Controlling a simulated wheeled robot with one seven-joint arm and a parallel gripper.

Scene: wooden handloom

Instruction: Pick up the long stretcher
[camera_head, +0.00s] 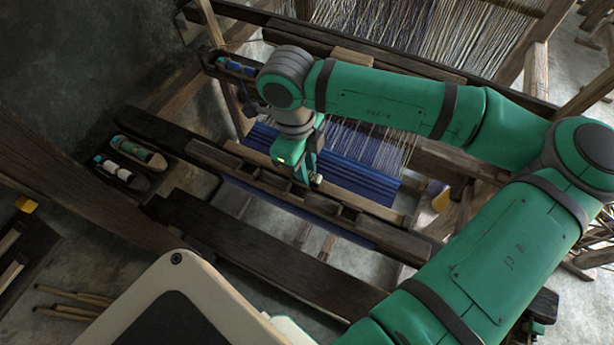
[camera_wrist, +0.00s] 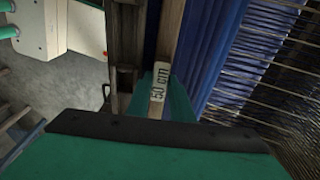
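The long stretcher (camera_wrist: 172,35) is a narrow pale wooden bar with a white "50 cm" label. In the wrist view it runs up the picture beside the blue cloth. In the head view it lies along the near edge of the blue cloth on the loom (camera_head: 372,205). My gripper (camera_head: 303,178) points down at the middle of the bar. In the wrist view its two green fingers (camera_wrist: 160,97) stand on either side of the bar at the label. The bar fills most of the gap; whether the fingers press on it I cannot tell.
Dark loom beams (camera_head: 265,245) run alongside the bar on the near side. Blue woven cloth (camera_wrist: 205,60) and warp threads (camera_wrist: 275,60) lie on the other side. Shuttles with bobbins (camera_head: 140,150) rest at the left. A loom upright (camera_head: 232,85) stands left of my gripper.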

